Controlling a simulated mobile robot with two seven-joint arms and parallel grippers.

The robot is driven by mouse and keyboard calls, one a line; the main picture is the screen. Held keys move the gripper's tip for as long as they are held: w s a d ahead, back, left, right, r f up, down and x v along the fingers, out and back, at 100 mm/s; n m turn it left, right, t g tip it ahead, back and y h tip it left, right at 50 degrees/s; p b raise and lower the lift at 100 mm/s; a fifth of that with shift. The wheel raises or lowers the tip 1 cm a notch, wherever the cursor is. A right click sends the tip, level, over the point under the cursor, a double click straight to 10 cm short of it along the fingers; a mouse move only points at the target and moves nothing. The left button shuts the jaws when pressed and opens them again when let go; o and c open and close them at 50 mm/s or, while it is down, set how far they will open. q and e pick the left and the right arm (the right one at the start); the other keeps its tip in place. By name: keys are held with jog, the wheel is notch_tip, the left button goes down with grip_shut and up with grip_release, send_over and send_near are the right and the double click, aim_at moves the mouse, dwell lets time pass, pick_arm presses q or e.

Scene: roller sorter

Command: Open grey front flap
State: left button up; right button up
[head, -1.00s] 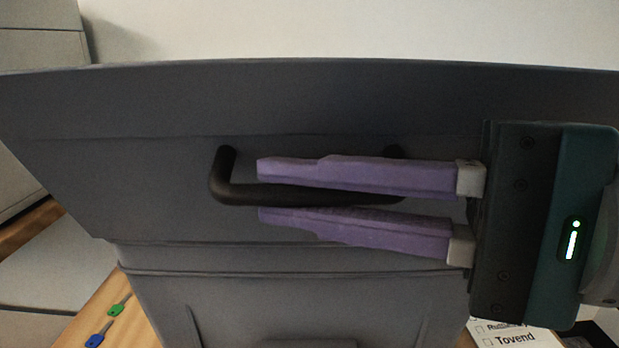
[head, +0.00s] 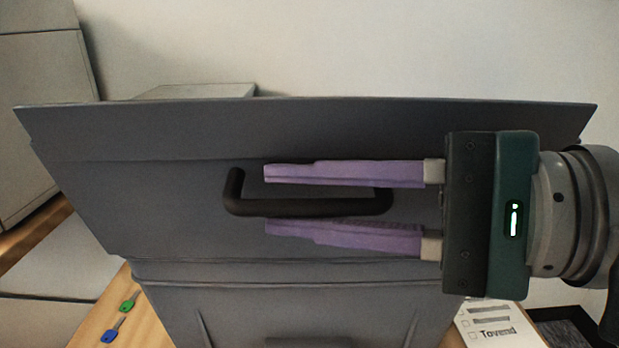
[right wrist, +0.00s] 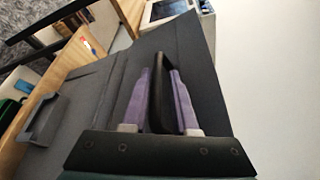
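The grey front flap (head: 150,190) fills the middle of the head view as a wide panel, broader at its top edge than at the seam below. A black bar handle (head: 300,209) is mounted on it; the handle also shows in the right wrist view (right wrist: 159,100). My right gripper (head: 265,198) comes in from the right, with one purple finger above the bar and one below. The fingers are apart, with a clear gap above the bar; the lower finger lies close along it, and I cannot tell whether it touches. My left gripper is not in view.
A green key (head: 129,301) and a blue key (head: 110,335) lie on the wooden surface at lower left. A printed checklist (head: 490,325) lies at lower right. A grey cabinet (head: 35,110) stands at the left. The wall behind is bare.

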jog(key=b+v, duration=0.2)
jog(key=v, duration=0.8)
jog(key=f+v, duration=0.1)
jog(key=v, duration=1)
jog(key=shift+d, duration=0.2)
dwell(0.4)
jog(key=shift+s, duration=0.15)
